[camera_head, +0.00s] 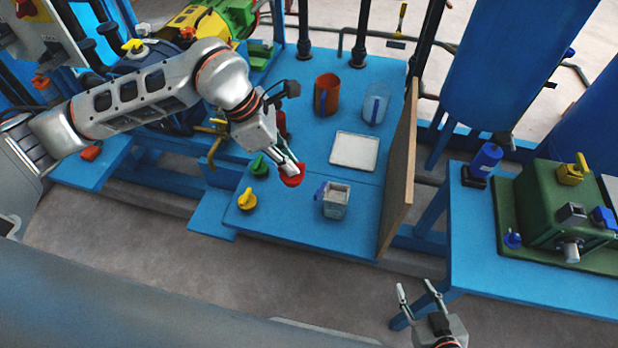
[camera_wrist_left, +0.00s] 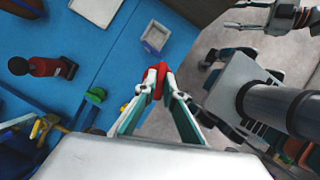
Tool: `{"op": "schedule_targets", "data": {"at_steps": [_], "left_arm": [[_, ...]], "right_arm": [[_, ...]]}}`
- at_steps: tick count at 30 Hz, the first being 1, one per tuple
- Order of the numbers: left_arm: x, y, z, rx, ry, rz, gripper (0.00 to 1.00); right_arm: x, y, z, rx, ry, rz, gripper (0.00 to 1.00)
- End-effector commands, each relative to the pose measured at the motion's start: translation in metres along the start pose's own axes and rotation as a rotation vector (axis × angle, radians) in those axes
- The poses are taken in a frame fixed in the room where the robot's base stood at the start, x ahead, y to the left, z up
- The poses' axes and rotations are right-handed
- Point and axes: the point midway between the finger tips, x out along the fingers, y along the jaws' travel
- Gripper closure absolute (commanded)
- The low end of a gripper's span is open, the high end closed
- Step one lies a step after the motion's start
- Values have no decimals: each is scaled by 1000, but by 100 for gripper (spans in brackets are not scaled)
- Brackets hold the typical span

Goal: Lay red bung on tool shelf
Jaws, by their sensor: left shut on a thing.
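The red bung (camera_head: 292,177) is held at the tips of my left gripper (camera_head: 290,168), which is shut on it. In the head view it appears over the blue shelf (camera_head: 300,222), between the green bung and the small grey box; its height above the surface is hard to tell. The left wrist view also shows the red bung (camera_wrist_left: 158,79) between the fingertips of the left gripper (camera_wrist_left: 157,85). My right gripper (camera_head: 421,290) is open and empty at the bottom of the head view, over the floor.
A green bung (camera_head: 259,166), a yellow bung (camera_head: 247,200) and a grey box (camera_head: 336,203) stand on the blue surface. A white tray (camera_head: 354,151), brown cup (camera_head: 327,94) and clear cup (camera_head: 375,108) stand behind. A wooden board (camera_head: 399,180) rises at the right edge.

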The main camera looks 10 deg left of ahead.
Motion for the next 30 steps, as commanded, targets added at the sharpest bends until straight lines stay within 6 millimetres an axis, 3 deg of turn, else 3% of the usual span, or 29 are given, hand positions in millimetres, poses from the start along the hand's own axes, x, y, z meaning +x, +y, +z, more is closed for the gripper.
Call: {"op": "schedule_targets", "data": {"at_steps": [5,21,30], "left_arm": [[19,-1,-8,-29,3,5,100],[133,-1,-55,-27,2,5,100],[152,0,-63,-25,2,7,100]], "right_arm": [[1,-1,4,1,-5,-1,60],[4,0,6,-6,-1,2,60],[6,1,9,-10,-4,5,60]]}}
